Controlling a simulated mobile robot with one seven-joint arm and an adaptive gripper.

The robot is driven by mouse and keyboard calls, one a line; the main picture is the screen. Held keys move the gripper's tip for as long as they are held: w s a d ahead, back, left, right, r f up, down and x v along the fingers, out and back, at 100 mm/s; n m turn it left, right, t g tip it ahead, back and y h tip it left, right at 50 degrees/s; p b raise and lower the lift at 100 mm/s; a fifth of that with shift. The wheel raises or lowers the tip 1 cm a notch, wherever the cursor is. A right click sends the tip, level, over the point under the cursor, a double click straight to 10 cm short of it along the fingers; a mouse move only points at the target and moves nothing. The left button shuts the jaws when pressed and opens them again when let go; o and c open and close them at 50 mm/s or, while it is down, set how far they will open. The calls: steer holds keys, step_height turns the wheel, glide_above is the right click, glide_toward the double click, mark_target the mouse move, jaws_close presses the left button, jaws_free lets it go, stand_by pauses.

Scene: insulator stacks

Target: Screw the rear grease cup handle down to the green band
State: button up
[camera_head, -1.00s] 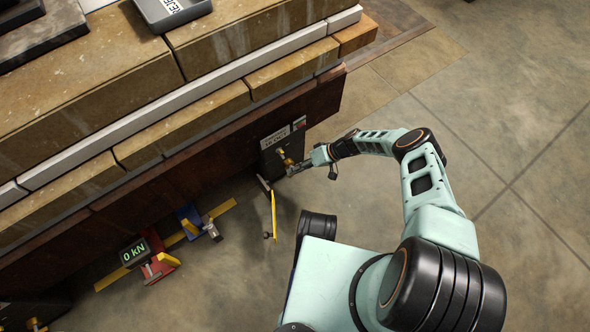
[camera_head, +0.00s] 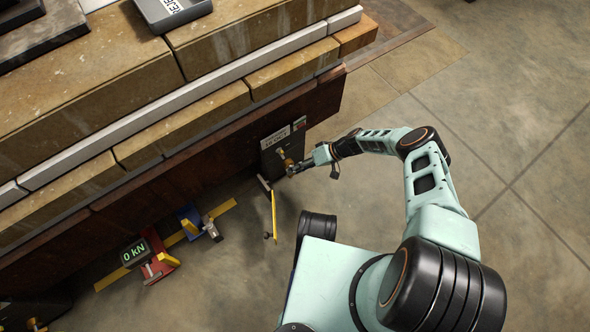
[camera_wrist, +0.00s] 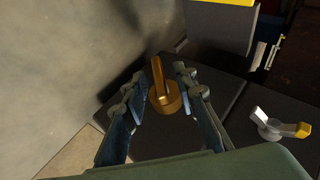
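A brass-coloured grease cup handle (camera_wrist: 166,98), a round knob with a raised bar, lies between the two fingers of my gripper (camera_wrist: 160,74) in the wrist view. The fingers stand on either side of the bar, with visible gaps, so my gripper is open around it. In the head view the brass handle (camera_head: 285,160) shows small against a dark plate, with my gripper (camera_head: 291,169) at it. No green band can be made out in either view.
A silver handle with a yellow tip (camera_wrist: 280,126) sits to the right in the wrist view. A yellow upright bar (camera_head: 273,214) stands near my gripper. A red jack (camera_head: 160,262) and a blue one (camera_head: 192,217) are further left. The floor at right is clear.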

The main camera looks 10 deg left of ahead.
steer(key=v, duration=1.1)
